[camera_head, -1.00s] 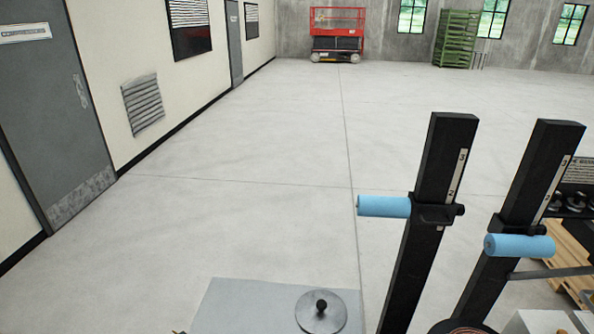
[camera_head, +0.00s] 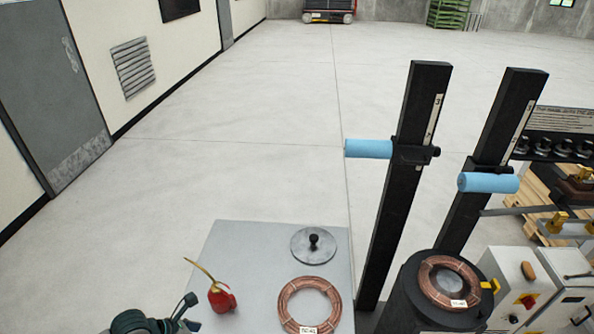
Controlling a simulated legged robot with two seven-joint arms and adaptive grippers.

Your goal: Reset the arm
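Neither of my grippers nor my arms can be made out in the head view. A copper tube coil (camera_head: 310,285) with a white tag lies flat on the grey table (camera_head: 235,245). A second tagged copper coil (camera_head: 449,264) lies on top of a black drum (camera_head: 402,292) at the base of two black posts. The left post (camera_head: 414,110) and the right post (camera_head: 511,115) each carry a light blue roller, the left roller (camera_head: 369,148) and the right roller (camera_head: 488,183).
A grey disc with a black knob (camera_head: 313,245) and a red oil can (camera_head: 220,298) stand on the table. A dark green object (camera_head: 140,322), cut off below, is at its left. A control box (camera_head: 517,283) stands right of the drum. Open floor (camera_head: 240,120) lies beyond.

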